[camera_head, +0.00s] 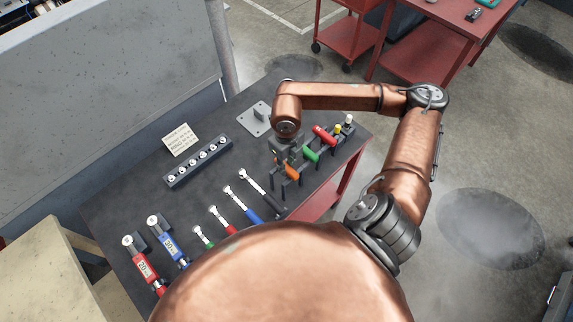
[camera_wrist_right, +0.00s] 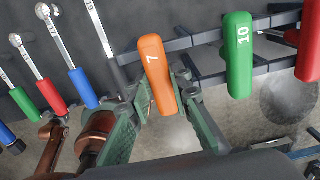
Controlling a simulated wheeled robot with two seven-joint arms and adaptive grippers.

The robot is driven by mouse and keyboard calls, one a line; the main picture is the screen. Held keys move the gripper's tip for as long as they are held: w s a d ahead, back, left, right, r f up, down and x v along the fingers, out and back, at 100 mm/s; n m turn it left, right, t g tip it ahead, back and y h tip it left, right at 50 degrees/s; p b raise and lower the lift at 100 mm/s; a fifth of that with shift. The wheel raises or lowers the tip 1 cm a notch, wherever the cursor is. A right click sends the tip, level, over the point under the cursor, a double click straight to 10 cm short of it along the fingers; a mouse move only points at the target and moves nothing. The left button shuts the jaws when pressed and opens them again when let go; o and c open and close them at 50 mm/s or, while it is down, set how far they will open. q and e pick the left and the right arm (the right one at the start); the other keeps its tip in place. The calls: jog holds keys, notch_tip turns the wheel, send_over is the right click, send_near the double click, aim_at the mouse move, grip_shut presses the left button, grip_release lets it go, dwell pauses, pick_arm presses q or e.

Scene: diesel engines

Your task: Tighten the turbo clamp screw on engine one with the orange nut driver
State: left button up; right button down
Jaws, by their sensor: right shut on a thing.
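The orange nut driver (camera_head: 292,169) stands in a dark rack on the black-topped bench. Its orange handle, marked 7, shows large in the right wrist view (camera_wrist_right: 156,72). My right gripper (camera_head: 285,158) is over the rack from above, partly covering the driver. In the right wrist view its two green-grey fingers (camera_wrist_right: 162,100) are on either side of the orange handle, shut on it. The driver's shaft and tip are hidden. My left gripper is not in view. The turbo clamp screw is not seen.
Green (camera_head: 310,154) and red (camera_head: 324,134) drivers stand close beside the orange one. Several wrenches lie left of the rack. A socket rail (camera_head: 198,162), a sign (camera_head: 180,139) and a grey plate (camera_head: 256,119) are farther back. A red cart (camera_head: 346,42) stands behind.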

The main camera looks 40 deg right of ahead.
aim_at(287, 167)
notch_tip(287, 167, up, 16)
jog(key=p, duration=0.7)
dwell(0.7)
jog(key=shift+s, duration=0.1)
dwell(1.1)
